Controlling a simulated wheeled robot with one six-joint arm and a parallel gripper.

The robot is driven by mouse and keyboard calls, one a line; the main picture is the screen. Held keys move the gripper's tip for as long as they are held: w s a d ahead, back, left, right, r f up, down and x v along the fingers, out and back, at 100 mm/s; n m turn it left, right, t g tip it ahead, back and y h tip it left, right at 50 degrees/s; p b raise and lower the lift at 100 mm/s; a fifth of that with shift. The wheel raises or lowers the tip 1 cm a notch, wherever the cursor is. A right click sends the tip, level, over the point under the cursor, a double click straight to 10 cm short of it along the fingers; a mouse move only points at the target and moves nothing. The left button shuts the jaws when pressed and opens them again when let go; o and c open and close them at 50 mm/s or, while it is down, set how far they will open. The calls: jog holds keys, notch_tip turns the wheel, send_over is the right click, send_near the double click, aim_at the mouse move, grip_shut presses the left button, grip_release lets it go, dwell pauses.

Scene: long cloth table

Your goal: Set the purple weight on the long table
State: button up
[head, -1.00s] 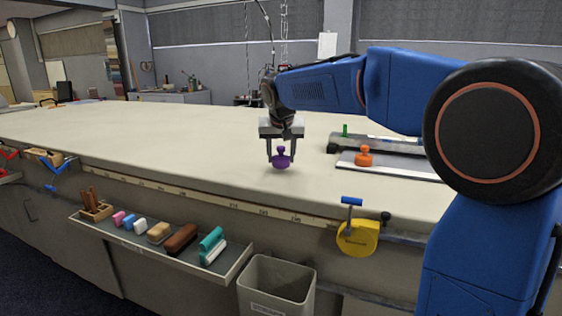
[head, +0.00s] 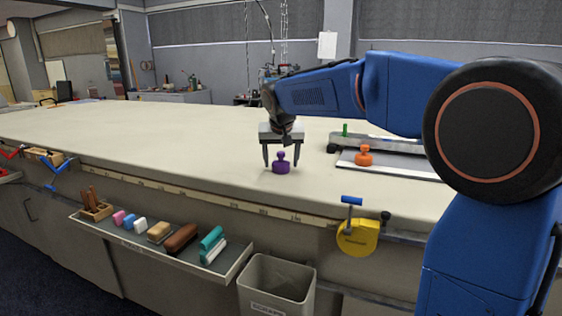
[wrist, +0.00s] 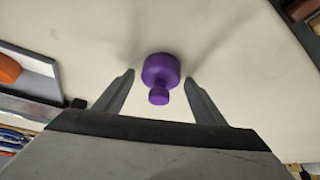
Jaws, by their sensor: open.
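The purple weight (head: 281,166) stands upright on the long table (head: 180,138), near its front edge. It has a wide round base and a small knob on top. My gripper (head: 281,160) is open around the weight in the head view, with a finger on each side and a gap to both. In the wrist view the purple weight (wrist: 160,74) sits on the pale cloth at the opening between the spread fingertips (wrist: 158,82), and neither finger touches it.
An orange weight (head: 363,157) stands on a metal plate to the right, by a long grey tool with a green peg (head: 345,130). A shelf of brushes (head: 160,248) and a bin (head: 277,287) are below.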

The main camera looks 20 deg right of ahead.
jog(key=v, duration=1.2)
